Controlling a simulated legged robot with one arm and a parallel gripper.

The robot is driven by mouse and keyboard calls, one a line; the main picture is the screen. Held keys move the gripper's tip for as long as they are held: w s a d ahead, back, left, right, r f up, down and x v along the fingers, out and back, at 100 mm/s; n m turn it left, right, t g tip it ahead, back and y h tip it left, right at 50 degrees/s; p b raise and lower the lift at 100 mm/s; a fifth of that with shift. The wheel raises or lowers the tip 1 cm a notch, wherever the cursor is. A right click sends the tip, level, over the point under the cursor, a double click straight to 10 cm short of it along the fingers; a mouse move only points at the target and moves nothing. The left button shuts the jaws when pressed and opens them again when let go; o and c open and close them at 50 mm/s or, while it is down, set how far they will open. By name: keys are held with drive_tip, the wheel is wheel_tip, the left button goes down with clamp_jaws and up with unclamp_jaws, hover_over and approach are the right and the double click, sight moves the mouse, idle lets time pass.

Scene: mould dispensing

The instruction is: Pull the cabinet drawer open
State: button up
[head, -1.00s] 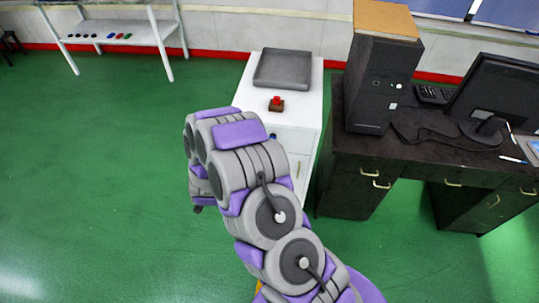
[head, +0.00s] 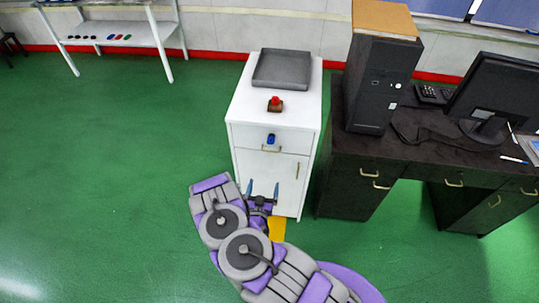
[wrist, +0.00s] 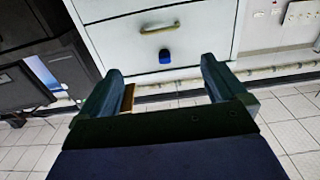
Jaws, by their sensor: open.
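The white cabinet (head: 232,112) stands in the middle of the head view. Its top drawer (head: 245,135) looks shut, its front flush with the cabinet. The drawer handle (head: 271,149) is a small brass bar, with a blue knob-like piece (head: 271,138) just above it. My gripper (head: 263,187) is open and empty, lower than the handle in the picture and apart from it. In the wrist view, which looks upside down, the handle (wrist: 160,27) and the blue piece (wrist: 165,57) show beyond and between the open fingers (wrist: 160,72).
A grey tray (head: 282,66) and a red button on a brown base (head: 275,104) sit on the cabinet top. A lower door has a vertical handle (head: 297,170). A dark desk (head: 345,165) with a computer tower (head: 378,85) stands close at right. Green floor (head: 110,170) is clear at left.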

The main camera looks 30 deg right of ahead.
drive_tip(key=x, duration=1.7)
drive_tip(key=shift+b, duration=0.3)
drive_tip(key=shift+c, duration=0.5)
drive_tip(key=c, duration=1)
drive_tip(key=shift+a, duration=0.1)
